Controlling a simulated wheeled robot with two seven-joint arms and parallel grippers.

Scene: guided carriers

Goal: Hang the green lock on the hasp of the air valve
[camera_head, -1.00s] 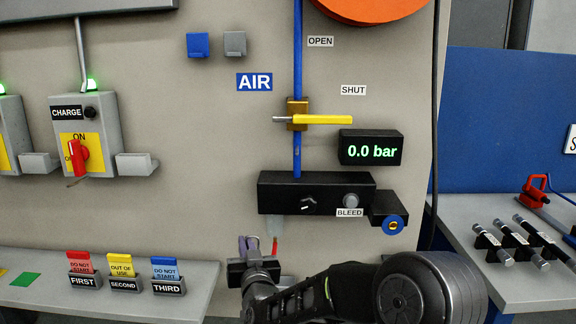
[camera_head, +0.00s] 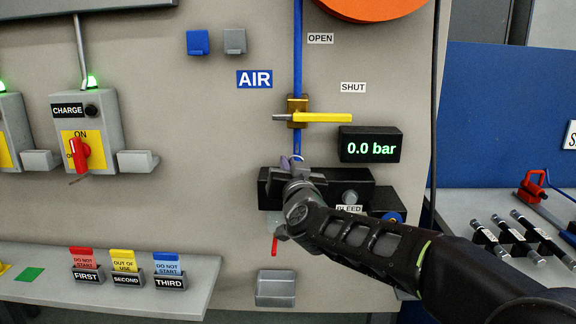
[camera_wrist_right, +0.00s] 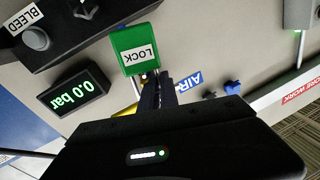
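The air valve (camera_head: 297,104) has a brass body on a blue pipe, with its yellow handle (camera_head: 325,118) lying level toward the SHUT label. The green lock (camera_wrist_right: 134,48) shows in the right wrist view at the fingertips of my right gripper (camera_wrist_right: 154,92), which appears shut on it. In the head view my right gripper (camera_head: 296,172) is in front of the black bleed block, below the valve. A pale curved piece, probably the shackle, shows just above it; the lock body is hidden there. I cannot make out the hasp clearly. My left gripper is not in view.
A pressure display (camera_head: 370,146) reading 0.0 bar is right of the pipe. The black bleed block (camera_head: 352,188) juts out behind my gripper. A grey holder (camera_head: 275,290) is lower on the panel. A shelf (camera_head: 105,291) with tags is at lower left.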

